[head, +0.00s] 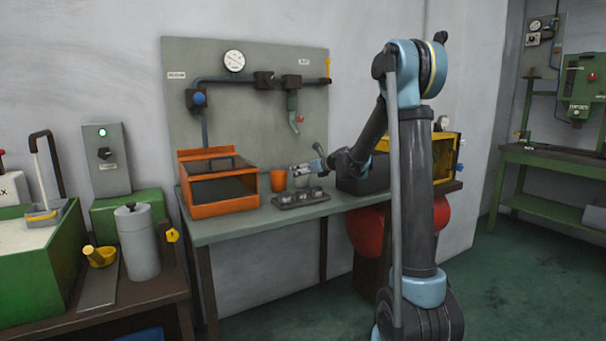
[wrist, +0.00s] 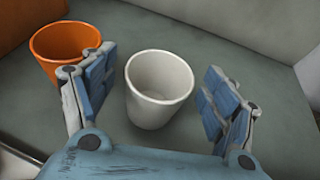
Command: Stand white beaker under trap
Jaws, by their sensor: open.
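The white beaker (wrist: 150,112) stands upright on the grey bench, empty, in the wrist view. My gripper (wrist: 158,76) is open, with one finger on each side of the beaker and a visible gap at both sides. In the head view my gripper (head: 303,171) is low over the bench, and the beaker is small and partly hidden there.
An orange beaker (wrist: 62,45) stands just left of the white one. An orange open-fronted box (head: 218,208) is further left on the bench (head: 235,228). A dark rack (head: 288,203) with several small cups lies in front. A dark block (head: 364,184) is to the right.

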